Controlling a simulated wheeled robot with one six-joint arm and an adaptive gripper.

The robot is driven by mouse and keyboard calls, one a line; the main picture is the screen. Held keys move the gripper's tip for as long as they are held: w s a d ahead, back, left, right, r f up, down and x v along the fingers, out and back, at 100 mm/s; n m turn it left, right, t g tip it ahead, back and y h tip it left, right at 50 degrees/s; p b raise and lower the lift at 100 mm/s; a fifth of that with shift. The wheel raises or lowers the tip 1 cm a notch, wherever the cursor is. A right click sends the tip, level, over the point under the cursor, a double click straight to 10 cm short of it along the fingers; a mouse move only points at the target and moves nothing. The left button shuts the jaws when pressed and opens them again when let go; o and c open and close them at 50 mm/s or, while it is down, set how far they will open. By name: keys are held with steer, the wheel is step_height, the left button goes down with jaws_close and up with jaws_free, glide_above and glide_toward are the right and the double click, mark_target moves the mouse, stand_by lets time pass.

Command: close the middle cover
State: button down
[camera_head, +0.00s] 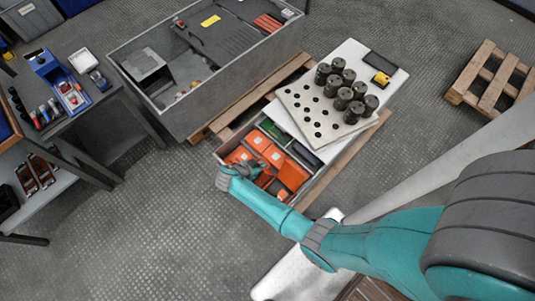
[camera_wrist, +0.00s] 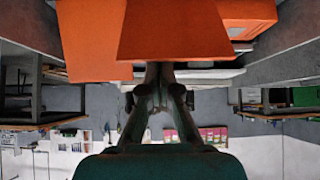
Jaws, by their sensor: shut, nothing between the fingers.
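Orange covers (camera_head: 258,140) sit in an open grey box on a wooden pallet, in the middle of the head view. My gripper (camera_head: 246,168) is over the front left part of this box and hides some of the orange parts. In the wrist view a large orange panel (camera_wrist: 180,32) fills the top middle, with another orange panel (camera_wrist: 92,40) on its left and an orange block at its right. My gripper also shows there (camera_wrist: 161,78), shut and empty, with its tips close to the panel's lower edge. I cannot tell whether they touch, or which panel is the middle cover.
A white board (camera_head: 340,60) with several dark cylinders (camera_head: 337,65) lies right behind the orange covers. A large grey case (camera_head: 190,125) stands behind left. A workbench with tools is at the left. Floor is clear at front left.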

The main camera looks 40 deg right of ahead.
steer(key=a+f, duration=0.4)
steer(key=a, duration=0.2)
steer(key=shift+h, duration=0.3)
steer(key=shift+s, duration=0.1)
stand_by(0.4)
